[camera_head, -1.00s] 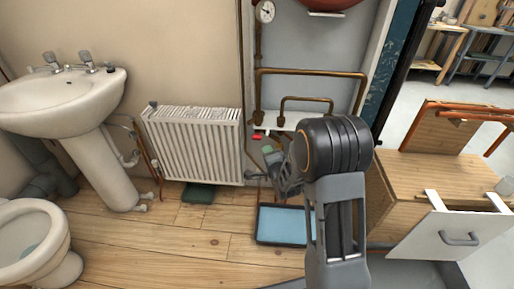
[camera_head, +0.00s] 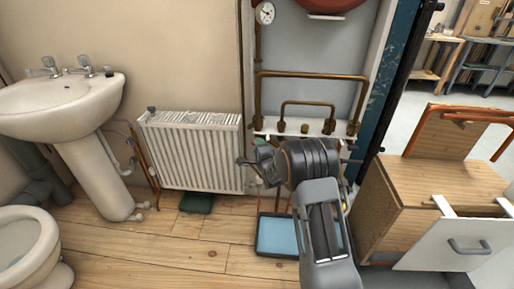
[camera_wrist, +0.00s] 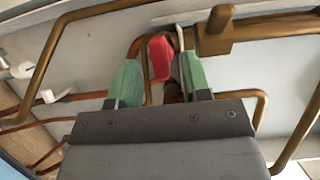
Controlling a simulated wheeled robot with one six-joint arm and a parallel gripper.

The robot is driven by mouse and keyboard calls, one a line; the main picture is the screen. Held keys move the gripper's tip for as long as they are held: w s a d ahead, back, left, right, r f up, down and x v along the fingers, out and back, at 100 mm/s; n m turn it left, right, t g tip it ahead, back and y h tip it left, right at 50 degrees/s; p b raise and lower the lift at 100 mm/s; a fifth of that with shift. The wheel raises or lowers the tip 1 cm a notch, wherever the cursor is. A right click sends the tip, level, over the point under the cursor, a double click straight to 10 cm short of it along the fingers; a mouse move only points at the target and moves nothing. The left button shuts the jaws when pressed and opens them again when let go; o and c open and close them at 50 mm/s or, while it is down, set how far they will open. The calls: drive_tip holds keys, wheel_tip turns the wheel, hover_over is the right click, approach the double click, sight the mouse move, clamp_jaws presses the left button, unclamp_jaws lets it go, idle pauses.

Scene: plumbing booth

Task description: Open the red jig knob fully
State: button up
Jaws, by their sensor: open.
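The red jig knob (camera_wrist: 161,57) shows in the wrist view as a small red block beside a brass pipe fitting. My gripper (camera_wrist: 159,66) is open, with a green pad on each finger. In the picture the knob appears between the two fingers, close to the right one; I cannot tell whether either finger touches it. The knob is hidden there.
Copper pipes (camera_head: 310,74) rise from the white shelf (camera_head: 318,124). More pipes surround my gripper in the wrist view. A white radiator (camera_head: 195,150) stands close on the left, a blue tray (camera_head: 277,236) lies below, and a wooden cabinet (camera_head: 400,215) stands right.

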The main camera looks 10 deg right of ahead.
drive_tip(key=shift+w+a, duration=0.1)
drive_tip(key=shift+w, duration=0.9)
drive_tip(key=c, duration=0.7)
